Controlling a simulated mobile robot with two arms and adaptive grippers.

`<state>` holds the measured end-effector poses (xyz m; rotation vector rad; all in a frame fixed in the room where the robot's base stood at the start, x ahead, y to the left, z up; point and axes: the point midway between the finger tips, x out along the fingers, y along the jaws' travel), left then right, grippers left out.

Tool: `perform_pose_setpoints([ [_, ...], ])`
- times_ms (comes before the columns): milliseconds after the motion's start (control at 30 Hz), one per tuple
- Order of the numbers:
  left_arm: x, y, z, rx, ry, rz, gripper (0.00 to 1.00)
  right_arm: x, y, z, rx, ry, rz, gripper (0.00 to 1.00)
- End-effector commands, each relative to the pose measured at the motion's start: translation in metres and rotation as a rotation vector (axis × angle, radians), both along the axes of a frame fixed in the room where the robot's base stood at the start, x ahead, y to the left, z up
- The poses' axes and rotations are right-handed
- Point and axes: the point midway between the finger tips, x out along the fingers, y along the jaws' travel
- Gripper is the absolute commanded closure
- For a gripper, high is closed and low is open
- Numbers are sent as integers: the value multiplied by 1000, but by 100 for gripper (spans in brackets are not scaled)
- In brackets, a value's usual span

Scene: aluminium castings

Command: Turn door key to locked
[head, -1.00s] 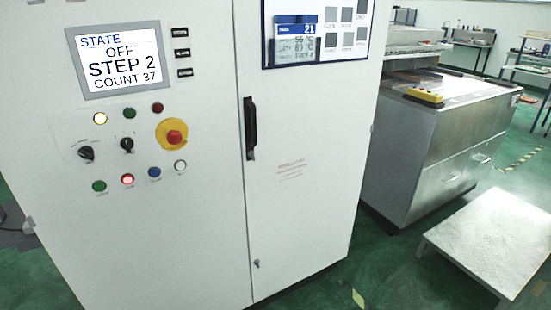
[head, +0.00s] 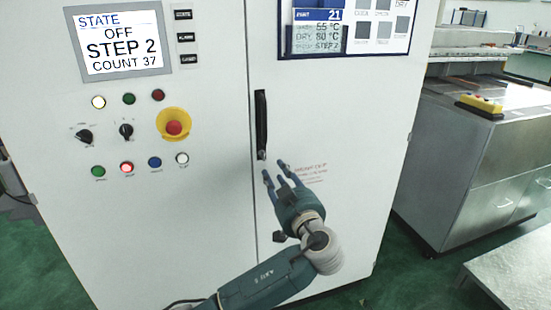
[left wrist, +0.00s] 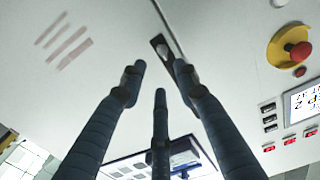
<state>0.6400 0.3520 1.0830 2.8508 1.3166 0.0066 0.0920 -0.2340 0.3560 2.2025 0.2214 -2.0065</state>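The white cabinet door (head: 340,130) is closed and carries an upright black handle (head: 262,120) by its left edge. A small light fitting (head: 263,156) shows at the handle's lower end; I cannot make out a key or its angle. My left gripper (head: 276,168) is open and empty, with its fingers pointing up just below and right of the handle. In the left wrist view the spread fingers (left wrist: 160,80) frame a dark plate with a light part (left wrist: 161,47) beside the door seam. Contact is not visible. My left arm covers the lower door edge. The right gripper is out of view.
Left of the door is a control panel with a screen (head: 116,40), knobs, lit buttons and a red emergency stop (head: 174,128). A metal machine (head: 470,150) and a low platform (head: 515,275) stand to the right. Green floor lies between.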

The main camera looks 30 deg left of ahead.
Motion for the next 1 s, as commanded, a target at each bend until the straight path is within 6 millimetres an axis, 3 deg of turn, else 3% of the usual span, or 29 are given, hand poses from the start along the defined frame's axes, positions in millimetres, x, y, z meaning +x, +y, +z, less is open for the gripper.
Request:
perform_pose_setpoints([
  [300,39,47,3,6,5,2,69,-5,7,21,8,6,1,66],
  [500,57,67,2,3,5,0,69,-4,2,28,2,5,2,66],
  [900,63,74,-1,0,5,-2,69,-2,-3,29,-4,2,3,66],
  [933,63,74,-1,0,5,-2,71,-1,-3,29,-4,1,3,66],
  [1000,63,73,-1,0,5,-2,85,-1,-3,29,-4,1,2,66],
])
